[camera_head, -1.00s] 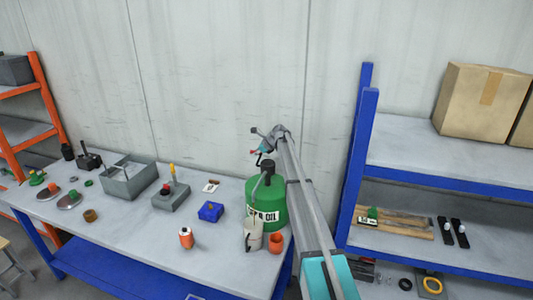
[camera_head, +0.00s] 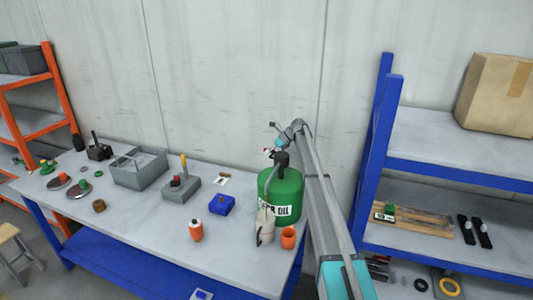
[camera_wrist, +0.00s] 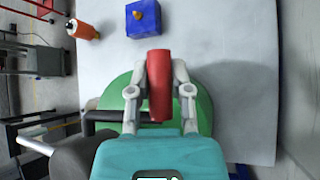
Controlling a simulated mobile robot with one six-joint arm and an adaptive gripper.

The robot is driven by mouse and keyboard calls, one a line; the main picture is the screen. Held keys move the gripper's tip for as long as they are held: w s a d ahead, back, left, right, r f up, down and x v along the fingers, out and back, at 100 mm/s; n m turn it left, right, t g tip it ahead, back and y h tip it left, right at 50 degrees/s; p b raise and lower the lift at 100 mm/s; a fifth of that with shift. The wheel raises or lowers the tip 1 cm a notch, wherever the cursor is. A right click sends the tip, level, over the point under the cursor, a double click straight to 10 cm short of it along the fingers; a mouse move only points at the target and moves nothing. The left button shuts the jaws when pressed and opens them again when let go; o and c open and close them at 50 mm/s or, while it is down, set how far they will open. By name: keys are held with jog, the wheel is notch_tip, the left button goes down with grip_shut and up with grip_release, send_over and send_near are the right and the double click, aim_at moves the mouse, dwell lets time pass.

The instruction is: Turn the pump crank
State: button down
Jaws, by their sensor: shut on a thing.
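The green oil drum (camera_head: 284,197) stands at the right end of the workbench. Its dark pump (camera_head: 282,160) sits on top, with a spout hose running down the front to a pale mug (camera_head: 265,228). In the wrist view, my gripper (camera_wrist: 160,65) is shut on the red crank handle (camera_wrist: 160,95), with one finger on each side. The handle is above the green drum top. A dark crank bar (camera_wrist: 103,116) shows to the left, partly hidden by my gripper. In the head view my gripper (camera_head: 274,149) is small, just above the pump.
An orange cup (camera_head: 288,238) stands right of the mug. The wall is close behind the bench. A blue shelf (camera_head: 388,160) stands to the right.

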jog(key=shift+w+d, duration=0.1)
jog(key=shift+w, duration=0.1)
jog(key=c, duration=0.9)
grip_release()
jog(key=o, duration=0.4)
jog(key=shift+w+f, duration=0.1)
jog(key=shift+c, duration=0.2)
